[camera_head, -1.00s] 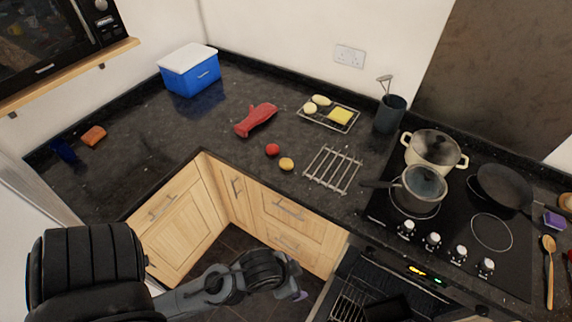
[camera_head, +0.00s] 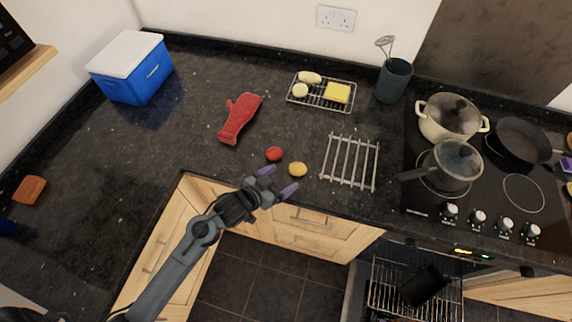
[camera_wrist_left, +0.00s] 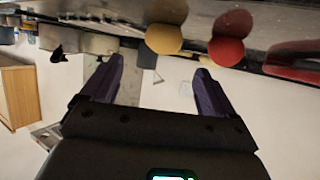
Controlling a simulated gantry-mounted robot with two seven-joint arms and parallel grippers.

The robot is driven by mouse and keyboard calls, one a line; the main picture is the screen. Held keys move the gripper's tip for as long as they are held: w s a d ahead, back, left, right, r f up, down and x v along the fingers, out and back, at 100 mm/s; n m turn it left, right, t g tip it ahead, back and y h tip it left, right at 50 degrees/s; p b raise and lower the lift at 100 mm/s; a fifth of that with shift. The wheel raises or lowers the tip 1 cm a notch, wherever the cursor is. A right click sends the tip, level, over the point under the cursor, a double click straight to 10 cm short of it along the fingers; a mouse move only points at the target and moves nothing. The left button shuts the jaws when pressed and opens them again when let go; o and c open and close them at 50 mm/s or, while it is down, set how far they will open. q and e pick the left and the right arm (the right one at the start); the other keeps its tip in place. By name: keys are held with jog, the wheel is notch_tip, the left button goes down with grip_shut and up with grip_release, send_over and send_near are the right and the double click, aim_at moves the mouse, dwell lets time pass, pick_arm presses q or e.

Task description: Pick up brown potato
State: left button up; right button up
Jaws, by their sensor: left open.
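A small round yellow-brown potato (camera_head: 298,169) lies on the dark granite counter near its front edge. It also shows in the left wrist view (camera_wrist_left: 165,39), near the top, with what looks like its reflection above it. My left gripper (camera_head: 278,180) is at the counter's front edge, just left of the potato and on its near side. Its purple-tipped fingers are apart, with nothing between them in the left wrist view (camera_wrist_left: 157,75). The potato is beyond the fingertips there. My right gripper is not in view.
A red round item (camera_head: 274,154) lies close left of the potato, and a metal rack (camera_head: 350,162) lies close right. A red oven mitt (camera_head: 238,118) lies behind to the left. Pots stand on the hob (camera_head: 420,205) at right. The left counter is mostly clear.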

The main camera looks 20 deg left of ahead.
aim_at(294, 170)
pick_arm(q)
jog(key=x, duration=0.3)
jog(key=shift+w+r, duration=0.1)
jog(key=shift+w, duration=0.3)
jog(key=shift+w+d+f, duration=0.2)
jog(key=shift+w+f, duration=0.05)
jog(key=shift+w, duration=0.15)
jog(key=shift+w+d+f+p, duration=0.1)
jog(key=shift+w+f+p, duration=0.25)
jog(key=shift+w+p, duration=0.2)
jog(key=shift+f+p+x, duration=0.15)
jog(key=shift+x, duration=0.85)
jog(key=shift+f+p+x, duration=0.15)
jog(key=shift+x, duration=0.85)
jog(key=shift+s, duration=0.1)
jog(key=c, duration=0.9)
jog(key=shift+c, duration=1)
